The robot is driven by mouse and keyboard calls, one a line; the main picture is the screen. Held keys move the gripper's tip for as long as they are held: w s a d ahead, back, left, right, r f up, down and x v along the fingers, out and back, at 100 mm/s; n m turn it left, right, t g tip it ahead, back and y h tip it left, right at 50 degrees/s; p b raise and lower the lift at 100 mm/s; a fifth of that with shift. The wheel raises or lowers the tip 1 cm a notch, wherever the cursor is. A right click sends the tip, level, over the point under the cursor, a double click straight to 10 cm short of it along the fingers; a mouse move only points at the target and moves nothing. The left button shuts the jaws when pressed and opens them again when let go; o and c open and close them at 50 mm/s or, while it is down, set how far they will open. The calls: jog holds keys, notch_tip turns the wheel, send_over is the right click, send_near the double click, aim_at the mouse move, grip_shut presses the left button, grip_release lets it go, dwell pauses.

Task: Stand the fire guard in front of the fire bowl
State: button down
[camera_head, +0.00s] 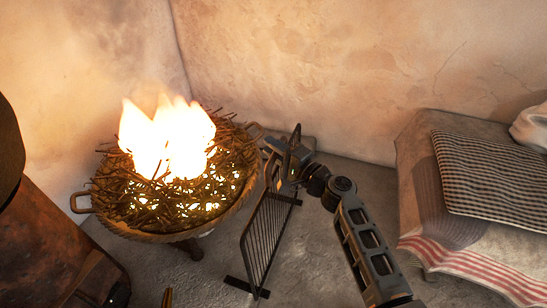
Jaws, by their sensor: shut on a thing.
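The fire bowl (225,217) stands on short legs in the corner, filled with twigs and burning with tall flames. The fire guard (268,232) is a dark barred panel with feet. It stands upright, close beside the bowl on its right, seen nearly edge-on. Its near foot (247,288) appears to be on or just above the floor; I cannot tell which. My gripper (287,160) is shut on the upper part of the guard. My gripper hides part of the guard's top and far end.
A bed or bench (420,150) with a striped cloth (490,175) stands at the right. A rusty brown object (50,245) stands at the left front. Plaster walls close the corner behind the bowl.

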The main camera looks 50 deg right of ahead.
jog(key=shift+f+b, duration=0.3)
jog(key=shift+f, duration=0.75)
jog(key=c, duration=1)
grip_release()
jog(key=shift+f, duration=0.15)
jog(key=shift+o, duration=0.2)
